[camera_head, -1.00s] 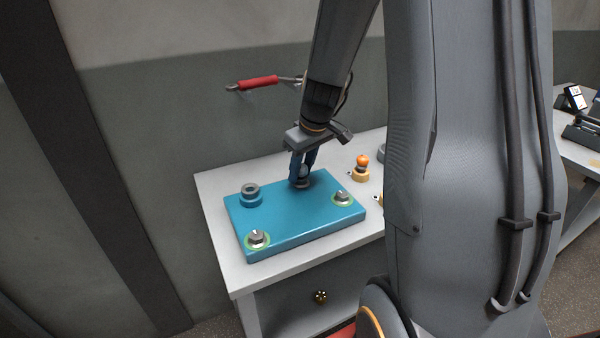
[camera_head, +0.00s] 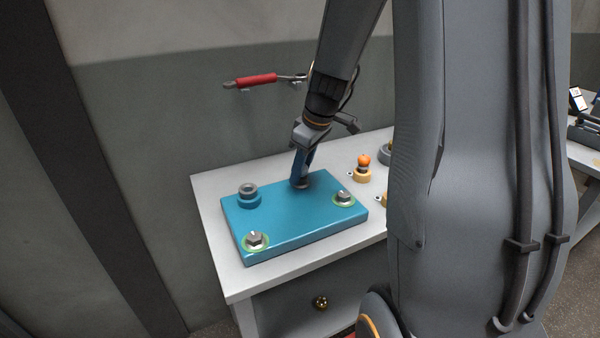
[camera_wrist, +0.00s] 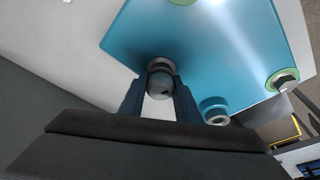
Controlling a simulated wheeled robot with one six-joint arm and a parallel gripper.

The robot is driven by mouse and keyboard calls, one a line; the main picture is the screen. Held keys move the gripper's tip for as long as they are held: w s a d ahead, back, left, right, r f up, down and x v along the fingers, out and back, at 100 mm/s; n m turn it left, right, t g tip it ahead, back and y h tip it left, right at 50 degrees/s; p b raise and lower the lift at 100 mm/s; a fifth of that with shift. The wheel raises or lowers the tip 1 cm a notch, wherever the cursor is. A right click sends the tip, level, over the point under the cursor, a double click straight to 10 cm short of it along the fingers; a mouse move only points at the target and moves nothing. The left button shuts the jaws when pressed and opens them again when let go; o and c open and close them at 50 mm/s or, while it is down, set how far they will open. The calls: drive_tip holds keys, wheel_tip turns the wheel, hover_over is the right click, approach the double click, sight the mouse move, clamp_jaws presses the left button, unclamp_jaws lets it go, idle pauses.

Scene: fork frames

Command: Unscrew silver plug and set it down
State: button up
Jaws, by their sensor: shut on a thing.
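The silver plug (camera_wrist: 160,85) sits at the far part of the blue block, between my gripper's two fingers. My gripper (camera_head: 300,180) is shut on it from above, and my gripper also shows in the wrist view (camera_wrist: 160,95). In the head view the fingers mostly hide the plug. A dark ring shows around its base in the wrist view. I cannot tell how far its thread is engaged. The blue block (camera_head: 290,232) lies flat on the white table (camera_head: 212,200).
Two hex bolts with green rings stand on the block, at the front left (camera_head: 255,240) and right (camera_head: 344,198). A grey-topped blue collar (camera_head: 248,195) stands at the left. An orange-topped fitting (camera_head: 363,168) is on the table to the right. A red-handled tool (camera_head: 256,81) hangs on the wall.

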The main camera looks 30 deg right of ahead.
drive_tip(key=shift+f+n+b, duration=0.15)
drive_tip(key=shift+n+b, duration=0.3)
drive_tip(key=shift+n, duration=0.45)
drive_tip(key=shift+s+n+g+y+b, duration=0.1)
drive_tip(key=shift+n+g+y+b, duration=0.25)
drive_tip(key=shift+n, duration=0.45)
drive_tip(key=shift+n+g, duration=0.25)
drive_tip(key=shift+n, duration=0.65)
drive_tip(key=o, duration=0.6)
